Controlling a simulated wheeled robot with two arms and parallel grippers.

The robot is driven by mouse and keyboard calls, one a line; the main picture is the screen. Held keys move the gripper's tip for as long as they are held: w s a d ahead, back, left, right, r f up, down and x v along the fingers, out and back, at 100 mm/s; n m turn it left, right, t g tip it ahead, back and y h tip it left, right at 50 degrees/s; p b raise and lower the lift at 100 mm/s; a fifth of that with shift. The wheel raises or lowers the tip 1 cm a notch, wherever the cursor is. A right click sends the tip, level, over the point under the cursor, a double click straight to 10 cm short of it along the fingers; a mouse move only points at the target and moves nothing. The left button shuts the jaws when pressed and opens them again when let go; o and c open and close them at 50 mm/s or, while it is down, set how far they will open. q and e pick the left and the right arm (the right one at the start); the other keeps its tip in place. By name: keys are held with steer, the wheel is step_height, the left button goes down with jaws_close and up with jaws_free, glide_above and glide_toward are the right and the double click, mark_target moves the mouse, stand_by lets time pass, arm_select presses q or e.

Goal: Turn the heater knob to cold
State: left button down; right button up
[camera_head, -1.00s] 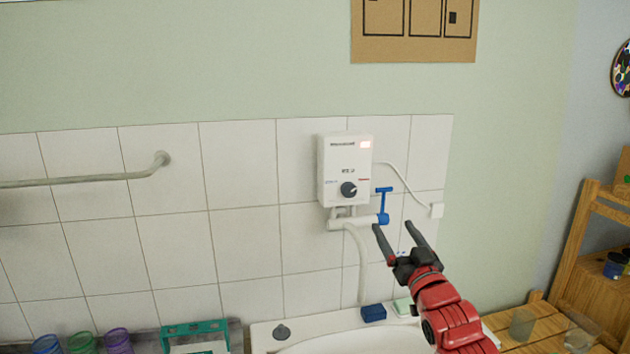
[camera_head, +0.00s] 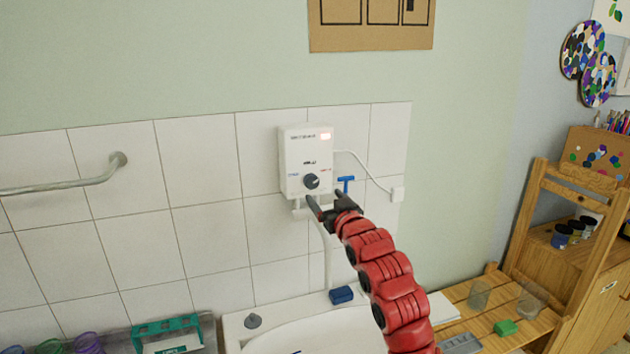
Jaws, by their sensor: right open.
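The white heater box (camera_head: 296,150) hangs on the tiled wall with a small lit red display at its top right. Its dark round knob (camera_head: 311,181) sits low on the front, with a blue mark to its left and a red mark to its right. My right gripper (camera_head: 325,203) is open, with its fingertips just below and right of the knob in the picture. I cannot tell whether a finger touches the heater. The blue valve handle (camera_head: 346,182) shows just behind the gripper, its lower part hidden. My left gripper is not in view.
A white sink (camera_head: 320,335) lies below, with a blue sponge (camera_head: 341,295) on its rim. A white cable runs from the heater to a wall socket (camera_head: 397,193). A wooden shelf with glasses (camera_head: 480,293) stands at right. A grey rail (camera_head: 80,185) is at left.

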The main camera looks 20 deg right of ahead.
mark_target(313, 183)
steer(key=w+p, duration=0.2)
steer(key=w, duration=0.5)
steer(key=shift+r, duration=0.1)
steer(key=shift+w+a+p, duration=0.15)
steer(key=shift+w+p, duration=0.2)
steer(key=shift+w, duration=0.2)
